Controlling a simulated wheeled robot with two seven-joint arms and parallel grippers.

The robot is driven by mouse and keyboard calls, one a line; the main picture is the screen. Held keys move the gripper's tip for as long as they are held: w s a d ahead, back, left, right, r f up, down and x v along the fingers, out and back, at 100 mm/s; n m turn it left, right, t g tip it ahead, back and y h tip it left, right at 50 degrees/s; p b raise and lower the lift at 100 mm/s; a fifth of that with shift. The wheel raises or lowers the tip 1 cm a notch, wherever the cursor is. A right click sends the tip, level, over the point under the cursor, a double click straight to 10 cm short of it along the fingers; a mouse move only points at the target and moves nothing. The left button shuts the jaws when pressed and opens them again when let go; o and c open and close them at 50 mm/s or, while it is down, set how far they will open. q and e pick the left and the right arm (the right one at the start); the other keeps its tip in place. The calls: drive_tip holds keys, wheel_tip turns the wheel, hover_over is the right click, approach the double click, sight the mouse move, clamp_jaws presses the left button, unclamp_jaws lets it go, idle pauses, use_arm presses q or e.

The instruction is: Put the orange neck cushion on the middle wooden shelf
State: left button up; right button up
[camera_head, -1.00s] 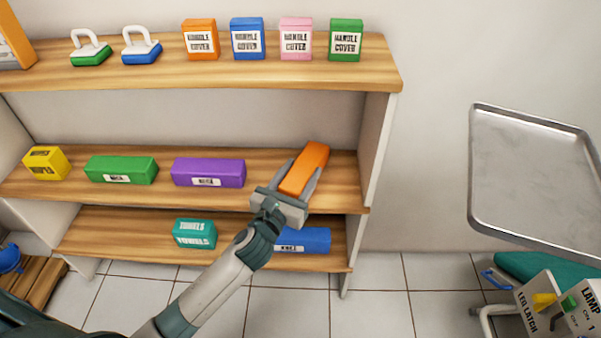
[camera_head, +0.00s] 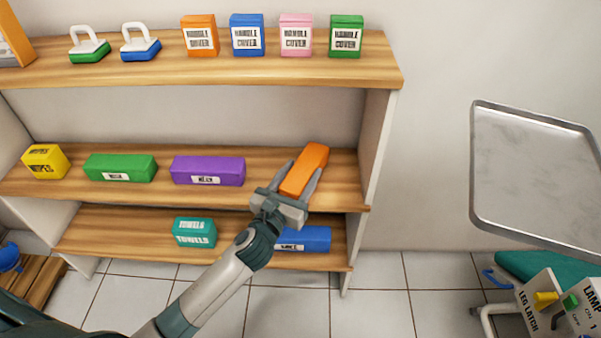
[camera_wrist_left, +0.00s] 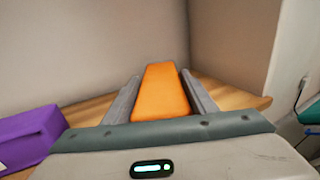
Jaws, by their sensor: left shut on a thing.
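The orange neck cushion (camera_head: 309,161) is a plain orange block at the right end of the middle wooden shelf (camera_head: 265,158). My left gripper (camera_head: 304,172) is shut on it, one finger along each long side. In the left wrist view the cushion (camera_wrist_left: 161,92) lies between the two fingers and points away from me, with the shelf boards around it. I cannot tell whether its underside touches the shelf. My right gripper is not in view.
A purple box (camera_head: 208,170) stands left of the cushion, with a green box (camera_head: 120,168) and a yellow box (camera_head: 46,161) beyond. The shelf's right side panel (camera_head: 374,140) is close on the right. The top shelf (camera_head: 290,73) overhangs. A blue box (camera_head: 303,238) lies below.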

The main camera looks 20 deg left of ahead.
use_arm(q)
drive_tip(key=o, duration=1.3)
drive_tip(key=s, duration=0.5)
drive_tip(key=s+a, duration=0.1)
drive_tip(key=s, duration=0.5)
drive_tip(key=s+a, duration=0.1)
drive_tip(key=s, duration=0.5)
drive_tip(key=shift+s, duration=0.15)
